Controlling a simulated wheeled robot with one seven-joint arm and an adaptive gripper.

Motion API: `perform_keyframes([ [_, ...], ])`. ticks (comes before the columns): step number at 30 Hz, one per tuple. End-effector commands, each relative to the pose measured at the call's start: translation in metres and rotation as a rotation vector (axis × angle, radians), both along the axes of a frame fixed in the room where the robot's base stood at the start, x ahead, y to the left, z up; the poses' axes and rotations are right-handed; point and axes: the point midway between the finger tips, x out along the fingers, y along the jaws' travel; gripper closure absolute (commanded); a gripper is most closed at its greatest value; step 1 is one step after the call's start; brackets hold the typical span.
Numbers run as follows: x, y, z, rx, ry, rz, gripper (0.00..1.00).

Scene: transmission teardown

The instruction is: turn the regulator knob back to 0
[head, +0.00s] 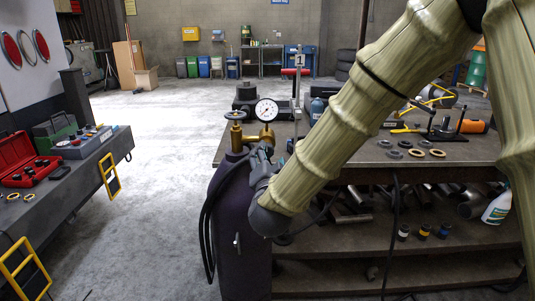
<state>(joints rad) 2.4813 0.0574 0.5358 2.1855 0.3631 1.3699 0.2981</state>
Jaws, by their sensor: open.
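A dark purple gas cylinder (232,225) stands at the front end of the workbench. On its top is a brass valve with a round handwheel (236,115). A brass regulator (266,137) with a white-faced dial gauge (267,110) sits to the right of the valve. My gripper (262,151) is just below the regulator, beside the cylinder's upper right side, small and dark in the view. It is open. I cannot make out the regulator knob; the gripper may hide it. I cannot tell whether the fingers touch the regulator, and the gauge reading is too small to read.
Black hoses (206,225) hang down the cylinder's left side. The workbench (360,155) on the right carries metal rings (417,153) and other parts. A side bench (80,165) with a red toolbox (30,165) stands left. Clear concrete floor (165,140) lies between them.

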Motion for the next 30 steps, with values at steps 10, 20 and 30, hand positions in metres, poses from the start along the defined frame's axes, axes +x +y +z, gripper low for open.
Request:
perform_keyframes([
  [10, -0.057, -0.001, -0.002, 0.0, 0.0, 0.0, 0.42],
  [20, -0.071, -0.002, -0.002, 0.0, 0.0, 0.0, 0.42],
  [30, -0.071, -0.005, -0.019, -0.016, 0.031, 0.005, 0.42],
])
